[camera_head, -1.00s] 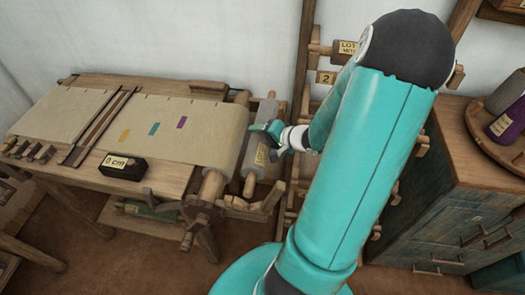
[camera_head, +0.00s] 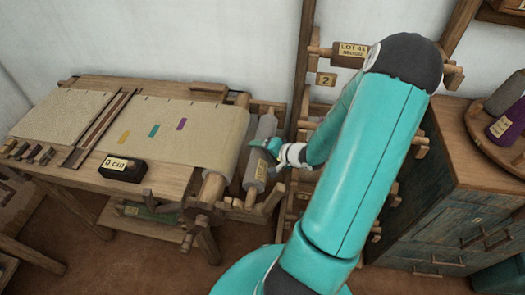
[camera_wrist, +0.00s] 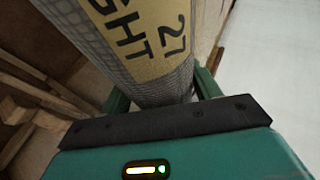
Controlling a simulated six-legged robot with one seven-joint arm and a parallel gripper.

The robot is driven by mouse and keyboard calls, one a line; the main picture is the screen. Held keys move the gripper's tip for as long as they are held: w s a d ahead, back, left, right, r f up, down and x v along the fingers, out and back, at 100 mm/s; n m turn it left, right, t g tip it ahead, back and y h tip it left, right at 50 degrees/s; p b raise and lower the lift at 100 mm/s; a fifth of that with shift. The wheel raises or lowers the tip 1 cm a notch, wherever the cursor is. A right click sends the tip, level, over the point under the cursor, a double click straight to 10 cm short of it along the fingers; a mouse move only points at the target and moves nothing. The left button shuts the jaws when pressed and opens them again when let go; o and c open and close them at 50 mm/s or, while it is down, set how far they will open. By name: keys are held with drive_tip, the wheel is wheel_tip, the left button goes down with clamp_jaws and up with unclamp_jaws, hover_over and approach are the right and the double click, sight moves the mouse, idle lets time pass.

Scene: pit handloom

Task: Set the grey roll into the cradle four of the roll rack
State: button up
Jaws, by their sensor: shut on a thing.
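The grey roll (camera_head: 262,160) has a yellowish label and lies lengthwise at the right end of the loom, beside the cloth-covered beam. My gripper (camera_head: 266,146) is shut on the roll near its middle. In the wrist view the roll (camera_wrist: 190,75) fills the space between my green fingers, its label reading "GHT 27" in part. I cannot tell whether the roll still touches the loom's wooden supports. The roll rack (camera_head: 303,75) stands right of the loom, with a "2" tag and a "LOT 41" roll high on it. My arm hides much of the rack, and I cannot make out cradle four.
The loom (camera_head: 75,180) carries pale cloth with coloured patches and a dark "0 cm" block (camera_head: 122,168). A dark drawer cabinet (camera_head: 470,190) stands at right, with a round tray (camera_head: 478,130) of yarn cones on top. A narrow gap lies between the loom and rack.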

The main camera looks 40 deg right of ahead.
drive_tip(key=o, duration=1.4)
drive_tip(key=shift+f, duration=0.1)
drive_tip(key=shift+o, duration=0.2)
drive_tip(key=shift+s, duration=0.1)
drive_tip(key=v, duration=1.4)
drive_tip(key=w+a+r+n+g+y, duration=0.1)
drive_tip(key=a, duration=0.2)
drive_tip(key=w+a+r+n+g+y, duration=0.1)
drive_tip(key=w+a+r+n, duration=0.1)
drive_tip(key=a, duration=0.2)
drive_tip(key=w+a+r+n+g+y, duration=0.1)
drive_tip(key=a+r, duration=0.1)
drive_tip(key=a, duration=0.1)
drive_tip(key=shift+w+a+r+n+g, duration=0.1)
drive_tip(key=shift+w+a+n+g, duration=0.1)
drive_tip(key=shift+w+n+g, duration=0.2)
drive_tip(key=s+a+r+n+g+h, duration=0.1)
drive_tip(key=a+r+n, duration=0.3)
drive_tip(key=a+r, duration=0.4)
drive_tip(key=s+a+r+n+g+h, duration=0.1)
drive_tip(key=s+a+r+n+h, duration=0.2)
drive_tip(key=a+r, duration=0.5)
drive_tip(key=shift+s+a+r+n+h, duration=0.25)
drive_tip(key=shift+a+r+n+h, duration=0.25)
drive_tip(key=shift+a, duration=0.6)
